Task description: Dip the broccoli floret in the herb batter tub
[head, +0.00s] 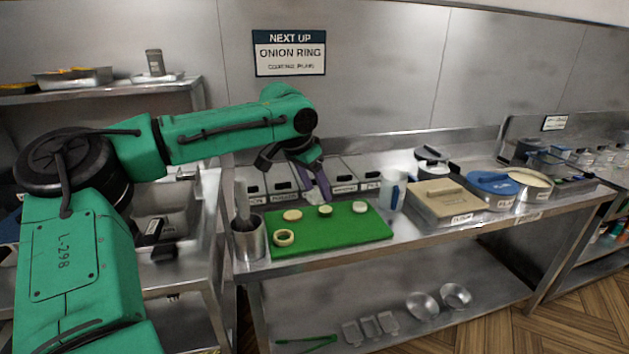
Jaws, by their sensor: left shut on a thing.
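My left gripper (319,186) points down just behind the green board, over the row of tubs. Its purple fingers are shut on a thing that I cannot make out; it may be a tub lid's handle. Several lidded tubs stand in that row, such as one at the left (251,190) and one right of the gripper (345,178). Their labels are too small to read, so I cannot tell which is the herb batter tub. The tub behind the fingers is mostly hidden. I cannot make out a broccoli floret. My right gripper is not in view.
The green board (350,228) holds a ring (283,238) and several pale round pieces. A metal canister (249,240) stands at its left. A white jug (391,192), a beige lidded box (445,200) and a blue-lidded pot (492,185) stand to the right.

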